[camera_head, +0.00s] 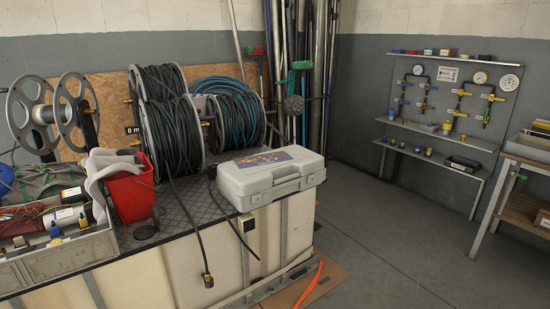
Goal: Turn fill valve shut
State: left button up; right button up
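I cannot tell which part is the fill valve. A grey wall panel (447,101) at the right carries brass and blue pipe fittings with round gauges. One gauge (509,82) sits at its upper right and another (418,70) at its upper left. Small yellow and blue fittings (447,126) show on the pipes, too small to read as open or shut. A black hose (188,235) with a brass end (208,280) hangs over the front of the bench. Neither of my grippers is in view.
Hose reels (172,138) and a grey case (267,178) stand on the bench at the left, with a red bucket (132,192) and a parts crate (62,258). A worktable (525,150) stands at the right edge. The floor (390,240) between is clear.

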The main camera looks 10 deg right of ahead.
aim_at(487, 110)
jog(key=i+l+z, duration=0.25)
jog(key=z, duration=0.2)
jog(key=i+z, duration=0.95)
jog(key=i+j+z, duration=0.2)
jog(key=z, duration=0.3)
jog(key=i+l+z, duration=0.15)
jog(key=i, duration=0.9)
jog(key=i+l+z, duration=0.15)
jog(key=i, duration=0.95)
jog(key=i+l+u, duration=0.45)
jog(key=i+l, duration=0.25)
jog(key=i+l+u, duration=0.2)
jog(key=l, duration=0.25)
jog(key=i+l+u, duration=0.25)
jog(key=l, duration=0.25)
jog(key=i+j, duration=1.2)
jog(key=i, duration=0.15)
